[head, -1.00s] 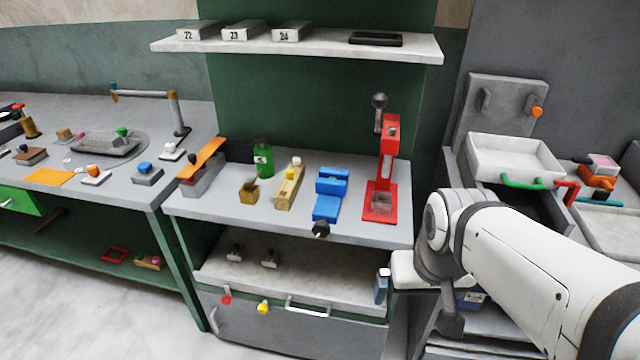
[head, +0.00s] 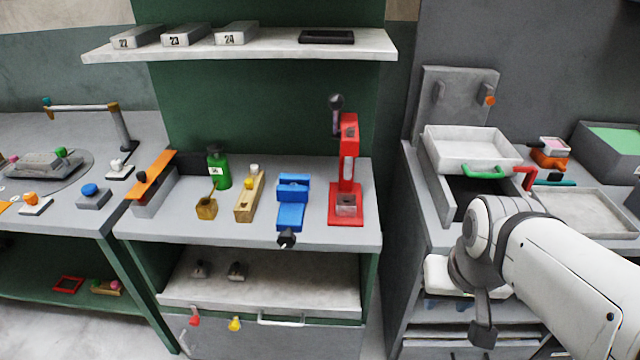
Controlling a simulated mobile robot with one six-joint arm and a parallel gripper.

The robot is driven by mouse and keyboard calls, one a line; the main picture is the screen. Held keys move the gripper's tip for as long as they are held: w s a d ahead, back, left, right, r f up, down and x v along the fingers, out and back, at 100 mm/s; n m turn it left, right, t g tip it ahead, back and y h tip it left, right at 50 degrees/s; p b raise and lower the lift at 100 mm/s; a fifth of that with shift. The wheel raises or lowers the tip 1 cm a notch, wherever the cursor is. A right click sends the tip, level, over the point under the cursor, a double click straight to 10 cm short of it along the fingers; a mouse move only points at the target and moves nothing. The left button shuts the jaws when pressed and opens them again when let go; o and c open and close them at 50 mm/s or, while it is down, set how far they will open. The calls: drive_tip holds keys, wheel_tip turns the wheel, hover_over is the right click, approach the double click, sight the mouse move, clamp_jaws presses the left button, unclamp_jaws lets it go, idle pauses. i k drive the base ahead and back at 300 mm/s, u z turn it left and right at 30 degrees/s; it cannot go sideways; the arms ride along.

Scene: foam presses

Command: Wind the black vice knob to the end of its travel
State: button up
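The blue vice (head: 291,207) stands at the front of the middle bench. Its black knob (head: 287,240) sticks out at the front, over the bench edge. My arm comes in from the right, and its wrist is in front of the right-hand cabinet. A white part of my gripper (head: 440,274) shows left of the wrist, well to the right of the knob and lower in the picture. The gripper is apart from the vice. Its fingers are not clear behind the wrist, so I cannot tell whether they are open.
A red press (head: 347,190) stands right of the vice. A wooden block (head: 247,203) and a green bottle (head: 218,168) are to its left. A white shelf (head: 270,50) hangs above. A drawer handle (head: 281,321) sits below. The space before the knob looks clear.

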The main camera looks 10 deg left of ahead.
sight(287, 239)
drive_tip(key=z, duration=0.15)
drive_tip(key=k, duration=1.3)
drive_tip(key=u, duration=0.3)
drive_tip(key=i, duration=1)
drive_tip(key=u, duration=0.05)
